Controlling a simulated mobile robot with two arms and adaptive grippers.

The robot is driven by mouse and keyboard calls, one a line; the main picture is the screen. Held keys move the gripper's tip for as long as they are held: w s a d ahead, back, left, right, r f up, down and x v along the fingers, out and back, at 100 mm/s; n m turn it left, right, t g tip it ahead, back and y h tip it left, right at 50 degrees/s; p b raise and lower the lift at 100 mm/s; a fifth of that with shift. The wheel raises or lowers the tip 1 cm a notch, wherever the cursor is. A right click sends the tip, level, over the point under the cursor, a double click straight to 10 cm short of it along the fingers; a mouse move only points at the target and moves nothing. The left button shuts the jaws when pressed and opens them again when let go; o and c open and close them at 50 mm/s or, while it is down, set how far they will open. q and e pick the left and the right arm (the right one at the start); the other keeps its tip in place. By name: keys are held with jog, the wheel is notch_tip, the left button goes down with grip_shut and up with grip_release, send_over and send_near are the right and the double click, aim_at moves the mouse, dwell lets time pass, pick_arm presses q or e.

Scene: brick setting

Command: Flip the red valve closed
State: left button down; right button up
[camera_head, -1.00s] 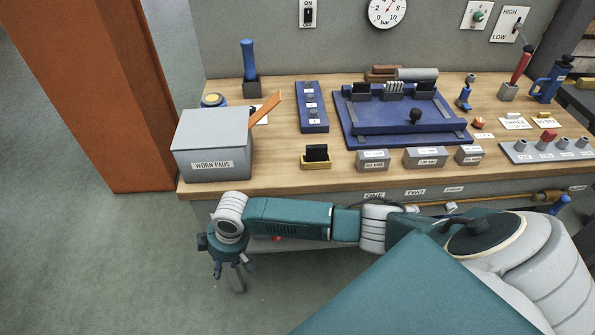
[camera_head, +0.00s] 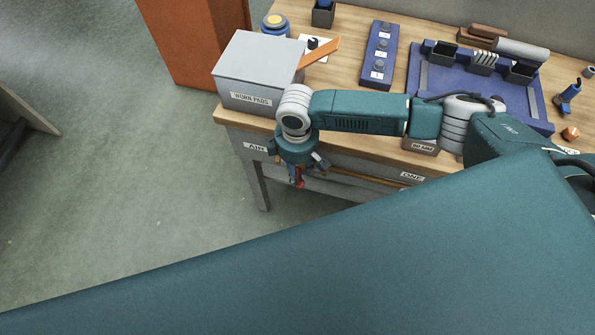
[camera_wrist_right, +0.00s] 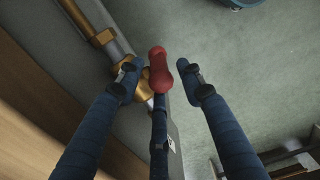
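The red valve (camera_wrist_right: 159,70) has a rounded red lever and sits beside a brass fitting (camera_wrist_right: 147,84) on a pipe in the right wrist view. In the head view a bit of the red valve (camera_head: 299,182) shows below the bench's front edge, mostly hidden by my right gripper (camera_head: 299,169). In the right wrist view my right gripper (camera_wrist_right: 158,78) has its blue fingers spread, one on each side of the red lever, with visible gaps. I cannot tell how far the lever lies beyond the fingertips. My left gripper is not in view.
The wooden workbench (camera_head: 232,117) has a grey "WORN PADS" box (camera_head: 262,62) at its left corner, just above my right wrist. A brass pipe (camera_head: 352,179) runs under the bench front. A bench leg (camera_head: 257,183) stands near the gripper.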

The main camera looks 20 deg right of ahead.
jog(key=shift+f, duration=1.6)
jog(key=shift+c, duration=0.3)
grip_shut()
